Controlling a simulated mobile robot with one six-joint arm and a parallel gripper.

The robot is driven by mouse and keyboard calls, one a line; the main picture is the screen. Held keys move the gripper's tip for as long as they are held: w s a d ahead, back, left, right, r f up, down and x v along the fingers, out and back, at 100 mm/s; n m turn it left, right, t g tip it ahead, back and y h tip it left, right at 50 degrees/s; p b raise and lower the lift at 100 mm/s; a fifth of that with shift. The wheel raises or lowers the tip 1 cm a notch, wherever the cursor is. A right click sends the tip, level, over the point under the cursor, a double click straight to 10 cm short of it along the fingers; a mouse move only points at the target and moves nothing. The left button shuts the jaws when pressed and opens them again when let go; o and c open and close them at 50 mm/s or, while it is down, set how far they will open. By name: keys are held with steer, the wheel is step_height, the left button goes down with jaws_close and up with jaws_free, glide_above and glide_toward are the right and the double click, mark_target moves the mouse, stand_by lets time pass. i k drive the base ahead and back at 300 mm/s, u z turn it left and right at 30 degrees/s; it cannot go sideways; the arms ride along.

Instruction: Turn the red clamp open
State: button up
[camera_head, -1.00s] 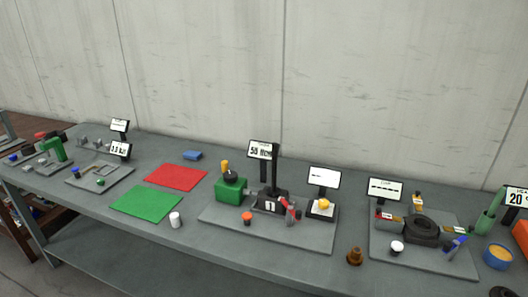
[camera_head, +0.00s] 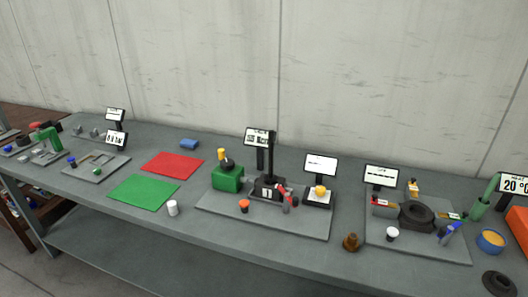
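A small red lever (camera_head: 282,191) leans beside a black post (camera_head: 269,160) on the middle grey base plate (camera_head: 232,217). It may be the red clamp, but it is too small to tell its shape or whether it is open. A red-tipped arm (camera_head: 380,202) also sits left of a black ring (camera_head: 416,214) on the right-hand base plate (camera_head: 425,251). I cannot tell which of the two is the clamp. My gripper is not in view.
The middle plate also carries a green block (camera_head: 228,178), an orange knob (camera_head: 244,205) and a yellow button (camera_head: 320,190). A brown bell-shaped piece (camera_head: 351,243) stands between the plates. A white cylinder (camera_head: 172,208) stands near a green mat (camera_head: 143,192) and a red mat (camera_head: 172,165).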

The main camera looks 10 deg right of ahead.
mark_target(295, 201)
steer(key=z, duration=1.15)
steer(key=k, duration=0.1)
steer(key=u, duration=2.7)
steer(key=k, duration=1.3)
steer(key=z, duration=0.05)
